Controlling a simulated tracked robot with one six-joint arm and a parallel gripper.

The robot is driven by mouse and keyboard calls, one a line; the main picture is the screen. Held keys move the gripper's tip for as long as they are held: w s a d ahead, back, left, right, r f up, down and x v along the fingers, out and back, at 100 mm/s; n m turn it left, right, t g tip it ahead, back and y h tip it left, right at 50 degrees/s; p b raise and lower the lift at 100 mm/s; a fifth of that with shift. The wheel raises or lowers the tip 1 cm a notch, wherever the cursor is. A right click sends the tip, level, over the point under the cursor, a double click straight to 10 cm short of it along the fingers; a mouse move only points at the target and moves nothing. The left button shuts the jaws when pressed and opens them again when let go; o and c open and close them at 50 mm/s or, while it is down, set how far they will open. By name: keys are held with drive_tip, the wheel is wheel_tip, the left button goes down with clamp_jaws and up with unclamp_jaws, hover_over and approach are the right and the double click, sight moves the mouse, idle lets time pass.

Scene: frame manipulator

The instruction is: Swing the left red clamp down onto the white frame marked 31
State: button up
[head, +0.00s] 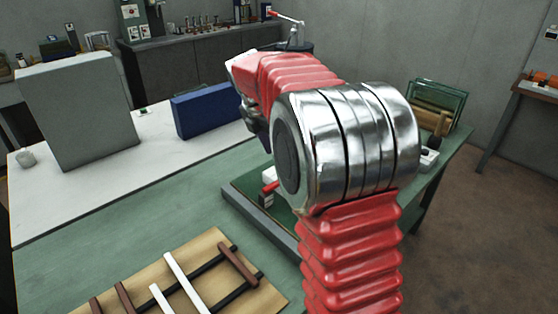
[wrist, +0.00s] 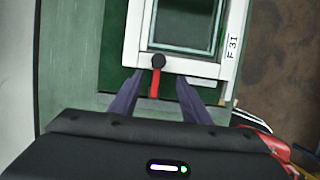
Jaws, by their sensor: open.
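The white frame (wrist: 138,58) marked "F 31" fills the upper part of the wrist view, with a dark glassy centre. A red clamp (wrist: 155,83) with a round black tip (wrist: 157,62) shows at the frame's near edge. The tip overlaps the frame's border in the picture; I cannot tell whether it touches. My gripper (wrist: 157,97) is open, its two dark fingers on either side of the red clamp arm and apart from it. In the head view a red clamp part (head: 270,187) shows beside my arm, which hides most of the frame and my gripper.
A dark-edged green base (head: 250,210) lies on the green table. A wooden board with brown and white bars (head: 185,280) lies in front. A blue box (head: 205,110) and a large grey block (head: 78,108) stand behind left. A rack with glass panes (head: 438,102) stands right.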

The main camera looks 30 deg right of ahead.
drive_tip(key=shift+v, duration=1.05)
drive_tip(key=s+a+f+m+t+y, duration=0.1)
drive_tip(key=s+a+m, duration=0.4)
drive_tip(key=s+m, duration=0.2)
drive_tip(key=s+a+f+m+t+y, duration=0.1)
drive_tip(key=s+a+m, duration=0.5)
drive_tip(key=s, duration=0.6)
drive_tip(key=s+a+f+m+t+y, duration=0.1)
drive_tip(key=s+a+m+t, duration=0.1)
drive_tip(key=s+a+m, duration=0.4)
drive_tip(key=shift+s+m+t+y, duration=0.3)
drive_tip(key=shift+s+m, duration=0.6)
drive_tip(key=shift+s, duration=0.9)
